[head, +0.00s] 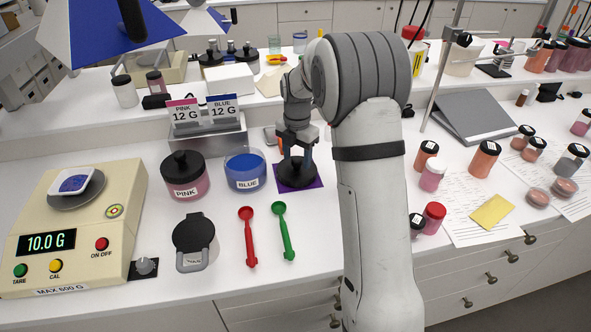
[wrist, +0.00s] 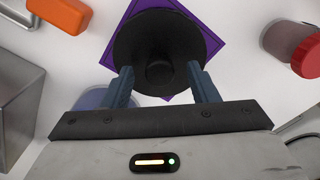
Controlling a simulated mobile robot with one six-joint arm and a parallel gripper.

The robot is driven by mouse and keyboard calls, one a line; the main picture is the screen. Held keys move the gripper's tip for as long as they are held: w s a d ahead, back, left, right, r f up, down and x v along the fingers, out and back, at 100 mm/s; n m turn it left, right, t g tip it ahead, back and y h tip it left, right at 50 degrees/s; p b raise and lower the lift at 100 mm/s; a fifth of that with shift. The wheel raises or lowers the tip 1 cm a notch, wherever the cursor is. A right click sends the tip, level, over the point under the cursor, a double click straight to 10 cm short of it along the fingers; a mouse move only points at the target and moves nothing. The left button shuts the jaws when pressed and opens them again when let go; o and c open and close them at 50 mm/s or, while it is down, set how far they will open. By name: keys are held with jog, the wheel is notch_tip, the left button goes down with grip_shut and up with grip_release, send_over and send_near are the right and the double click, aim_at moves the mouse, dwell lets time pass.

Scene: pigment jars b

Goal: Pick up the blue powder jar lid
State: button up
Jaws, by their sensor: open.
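The black round lid with a raised knob (head: 296,175) lies on a purple square mat (head: 315,184), right of the blue jar. The blue jar (head: 246,172) is labelled BLUE and stands uncovered with blue powder inside. In the wrist view the lid (wrist: 135,40) fills the upper middle on the purple mat (wrist: 205,18). My gripper (wrist: 162,86) is open, pointing down over the lid. Its two blue-grey fingers are spread to either side of the knob, toward the lid's near edge. I cannot tell whether they touch the lid.
The pink jar (head: 185,178), with a black lid on, stands left of the blue jar. A scale (head: 75,225) reads 10.0 G at the left. Red (head: 248,235) and green (head: 285,232) spoons and a black round item (head: 194,235) lie in front. Jars crowd the right.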

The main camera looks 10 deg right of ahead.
jog(key=shift+f, duration=0.9)
jog(key=shift+c, duration=0.2)
jog(key=c, duration=1)
